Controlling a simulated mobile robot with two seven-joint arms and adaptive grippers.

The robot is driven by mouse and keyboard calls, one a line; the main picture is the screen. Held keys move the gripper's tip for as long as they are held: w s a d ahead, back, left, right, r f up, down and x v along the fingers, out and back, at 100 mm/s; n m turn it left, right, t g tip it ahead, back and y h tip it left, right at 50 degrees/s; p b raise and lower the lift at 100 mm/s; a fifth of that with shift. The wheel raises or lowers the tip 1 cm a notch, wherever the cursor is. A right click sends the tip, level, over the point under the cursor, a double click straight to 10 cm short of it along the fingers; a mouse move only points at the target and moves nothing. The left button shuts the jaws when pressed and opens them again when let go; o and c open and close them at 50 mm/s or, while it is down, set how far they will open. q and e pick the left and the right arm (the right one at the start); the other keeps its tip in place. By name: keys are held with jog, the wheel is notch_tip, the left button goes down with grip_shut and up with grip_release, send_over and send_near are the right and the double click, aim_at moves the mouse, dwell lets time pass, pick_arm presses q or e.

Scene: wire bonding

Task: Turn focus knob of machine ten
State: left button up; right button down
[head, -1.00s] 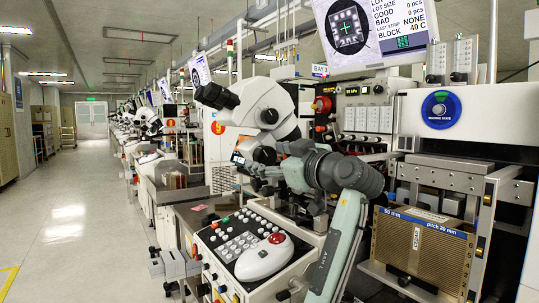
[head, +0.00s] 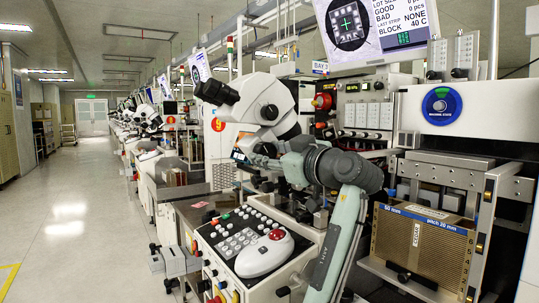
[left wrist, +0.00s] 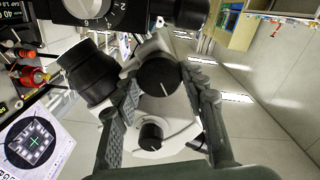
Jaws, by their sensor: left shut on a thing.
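The focus knob is a round black knob with a white line on its face, on the side of the white microscope; I see this knob (left wrist: 158,76) in the left wrist view. My left gripper (left wrist: 166,84) has one finger on each side of the knob and is shut on it. In the head view the left gripper (head: 264,162) is at the lower right of the microscope head (head: 262,102), partly hidden by my wrist, and the knob cannot be made out there. My right gripper is not in view.
A keypad panel with a white mouse-like controller (head: 264,253) lies below my arm. A brown slotted magazine (head: 420,245) stands at the right. A monitor (head: 375,28) hangs above. A second, smaller black knob (left wrist: 151,136) is below the held one. The aisle (head: 80,220) at left is clear.

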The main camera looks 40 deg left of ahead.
pick_arm(q)
jog(key=shift+m, duration=3)
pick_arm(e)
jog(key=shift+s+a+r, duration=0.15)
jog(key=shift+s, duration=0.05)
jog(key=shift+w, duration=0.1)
pick_arm(q)
jog(key=o, duration=1.1)
jog(key=shift+o, duration=0.3)
jog(key=shift+d, duration=0.15)
jog(key=v, duration=1.1)
jog(key=shift+s+d, duration=0.15)
jog(key=shift+d, duration=0.25)
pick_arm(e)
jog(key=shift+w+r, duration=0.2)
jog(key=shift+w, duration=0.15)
